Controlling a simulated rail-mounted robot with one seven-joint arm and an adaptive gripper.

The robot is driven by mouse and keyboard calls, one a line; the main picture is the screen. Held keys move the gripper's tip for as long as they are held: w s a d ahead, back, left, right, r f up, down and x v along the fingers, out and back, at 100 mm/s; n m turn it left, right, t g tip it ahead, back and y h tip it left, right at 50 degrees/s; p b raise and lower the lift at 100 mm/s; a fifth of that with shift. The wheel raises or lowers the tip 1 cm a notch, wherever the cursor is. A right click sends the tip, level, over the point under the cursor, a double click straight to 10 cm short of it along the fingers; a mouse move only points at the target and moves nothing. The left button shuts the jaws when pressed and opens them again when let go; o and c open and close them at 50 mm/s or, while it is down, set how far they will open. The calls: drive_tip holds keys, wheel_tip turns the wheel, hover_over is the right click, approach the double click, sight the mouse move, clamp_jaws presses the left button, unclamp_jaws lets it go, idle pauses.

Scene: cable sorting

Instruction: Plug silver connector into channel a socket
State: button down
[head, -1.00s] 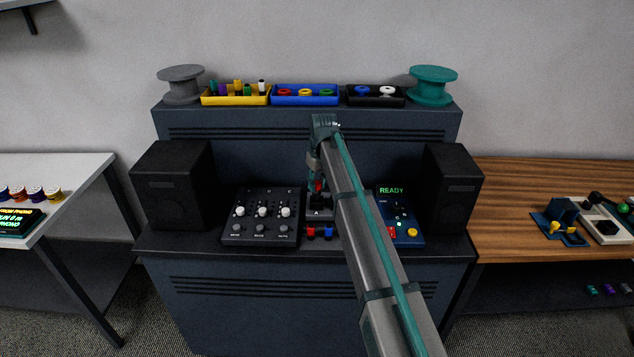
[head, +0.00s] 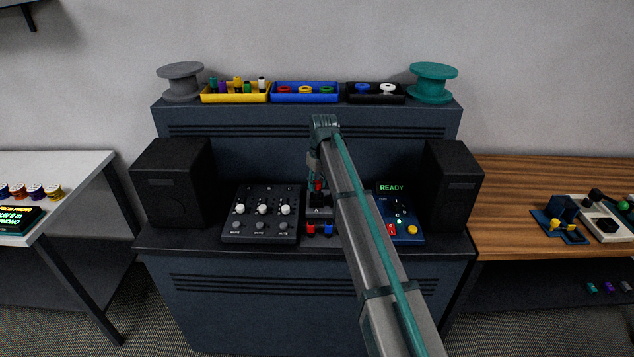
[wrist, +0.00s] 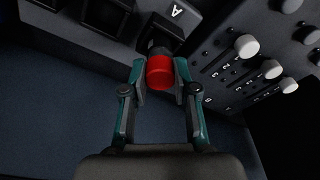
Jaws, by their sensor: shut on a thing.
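My gripper (wrist: 160,82) is shut on the silver connector, a plug with a red end (wrist: 160,73) and a dark grey body, in the wrist view. One finger is on each side of it. The plug's far end meets the dark socket block marked A (wrist: 177,11); the fingers and the plug hide the opening, so I cannot tell how deep it sits. In the head view the red end (head: 318,185) is just above the A block (head: 318,211), with my gripper (head: 317,178) partly hidden by my arm.
A mixer panel (head: 262,228) with white knobs stands left of the block. A blue panel reading READY (head: 407,212) stands right. Red and blue plugs (head: 320,230) are in front. Speakers (head: 172,183) (head: 453,187) flank the console; trays (head: 305,99) and spools are on top.

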drive_tip(key=shift+f+b, duration=0.3)
drive_tip(key=shift+f, duration=0.85)
drive_tip(key=shift+c, duration=1.7)
unclamp_jaws()
drive_tip(key=shift+r, duration=0.1)
drive_tip(key=shift+r+p, duration=1.9)
drive_tip(key=shift+r, duration=1.55)
